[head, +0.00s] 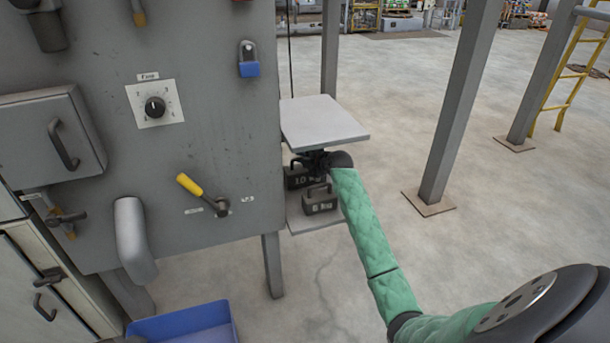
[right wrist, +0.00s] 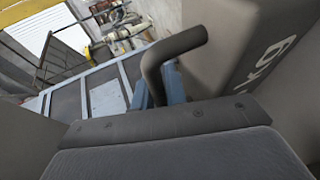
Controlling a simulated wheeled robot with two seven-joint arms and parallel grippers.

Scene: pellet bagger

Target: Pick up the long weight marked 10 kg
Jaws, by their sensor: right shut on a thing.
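The long dark grey weight marked 10 kg (head: 293,181) is under the upper plate in the head view, above the lower shelf; whether it touches the shelf is hidden. My right gripper (head: 314,161) reaches in from the right, just over the weight's top, and is shut on its handle. In the right wrist view the bent bar handle (right wrist: 165,58) lies at the gripper's fingers (right wrist: 170,88), beside a grey body with "kg" lettering (right wrist: 250,65). The gripper partly hides the weight's top. My left gripper is out of view.
A smaller weight marked 8 kg (head: 320,204) sits on the lower shelf (head: 315,226) in front of the long one. The upper plate (head: 322,122) hangs close above my right gripper. The grey machine panel (head: 215,130) stands left. Open floor lies right, with a post (head: 455,110).

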